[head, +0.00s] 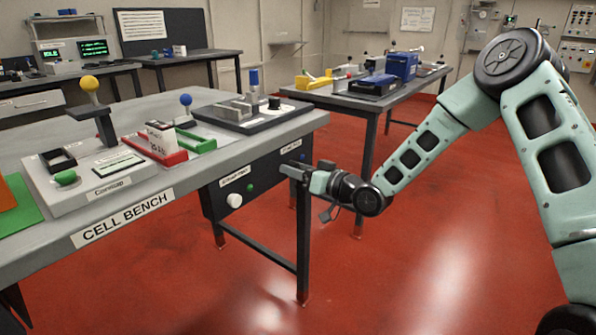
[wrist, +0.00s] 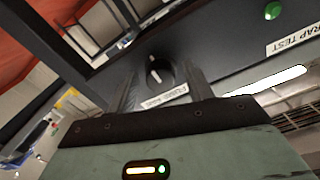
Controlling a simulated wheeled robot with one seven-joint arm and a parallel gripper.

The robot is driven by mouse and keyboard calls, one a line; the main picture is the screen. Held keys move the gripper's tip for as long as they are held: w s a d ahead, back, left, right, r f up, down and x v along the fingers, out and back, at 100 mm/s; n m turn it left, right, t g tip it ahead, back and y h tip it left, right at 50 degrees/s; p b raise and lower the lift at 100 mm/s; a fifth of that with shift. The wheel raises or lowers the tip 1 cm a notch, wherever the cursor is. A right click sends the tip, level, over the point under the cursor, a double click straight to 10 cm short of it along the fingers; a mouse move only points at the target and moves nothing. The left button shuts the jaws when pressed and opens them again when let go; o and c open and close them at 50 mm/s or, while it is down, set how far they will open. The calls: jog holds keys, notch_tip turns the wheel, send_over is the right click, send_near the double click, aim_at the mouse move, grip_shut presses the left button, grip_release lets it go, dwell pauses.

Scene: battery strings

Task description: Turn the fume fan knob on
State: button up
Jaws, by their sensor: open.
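The fume fan knob (wrist: 154,70) is a round black knob with a white pointer line, on a dark panel in the wrist view. A white label (wrist: 167,95), upside down and hard to read, sits beside it. My gripper (wrist: 160,78) is open, with one finger on each side of the knob in the picture. I cannot tell whether the fingers touch it. In the head view my gripper (head: 292,170) is at the right end of the dark panel (head: 215,203) under the cell bench, and the knob cannot be made out there.
The panel also carries a white knob (head: 234,200) and a green button (head: 250,188). The cell bench (head: 185,202) has its edge above my gripper, and a dark bench leg (head: 304,245) stands just below.

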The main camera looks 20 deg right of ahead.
jog(key=c, duration=1)
jog(key=shift+o, duration=0.2)
jog(key=shift+n, duration=0.3)
jog(key=n+b, duration=1.7)
jog(key=shift+f+b, duration=0.1)
jog(key=shift+b, duration=0.2)
jog(key=shift+n, duration=0.3)
